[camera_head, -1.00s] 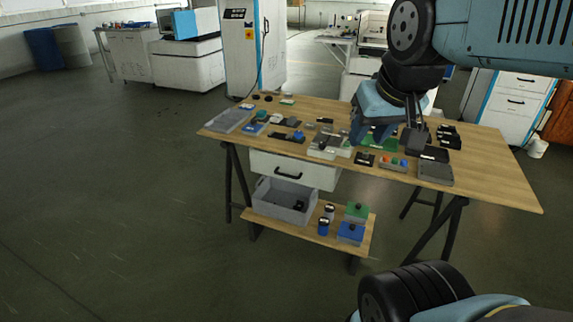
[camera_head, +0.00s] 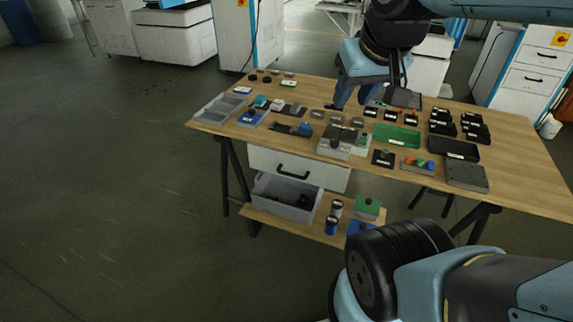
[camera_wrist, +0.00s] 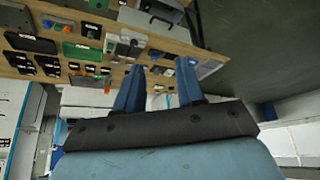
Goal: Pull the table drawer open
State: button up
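The table drawer (camera_head: 326,174) has a white front and a black bar handle (camera_head: 293,173). It hangs under the front edge of the wooden table (camera_head: 530,186) and looks shut. My gripper (camera_head: 347,98) is above the table top, toward its back, well up and away from the drawer handle. In the wrist view its two blue fingers (camera_wrist: 160,85) stand apart with nothing between them, so it is open and empty.
Small parts and trays cover the table top, including a green tray (camera_head: 396,137) and a grey tray (camera_head: 222,108). Below the drawer, a grey bin (camera_head: 262,192) stands on the lower shelf (camera_head: 262,220) beside several small items. Floor in front at left is clear.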

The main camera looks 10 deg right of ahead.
jog(key=shift+w, duration=0.1)
jog(key=w+f+g+h, duration=0.4)
jog(key=w+f+h, duration=0.2)
jog(key=w+f, duration=0.55)
jog(key=w+f+g+h, duration=0.3)
jog(key=w+f+h, duration=0.45)
jog(key=f, duration=0.65)
jog(key=w+a+f+n+t+h, duration=0.1)
jog(key=w+a+f+t, duration=0.15)
jog(key=f, duration=0.45)
jog(key=w+a+f+n+t+h, duration=0.2)
jog(key=w+f+t, duration=0.2)
jog(key=f, duration=0.4)
jog(key=n+t+y, duration=0.5)
jog(key=n+t, duration=0.3)
jog(key=t, duration=0.3)
send_near(291, 174)
jog(key=x, duration=0.6)
jog(key=f+x, duration=0.1)
jog(key=x, duration=0.3)
jog(key=shift+d, duration=0.1)
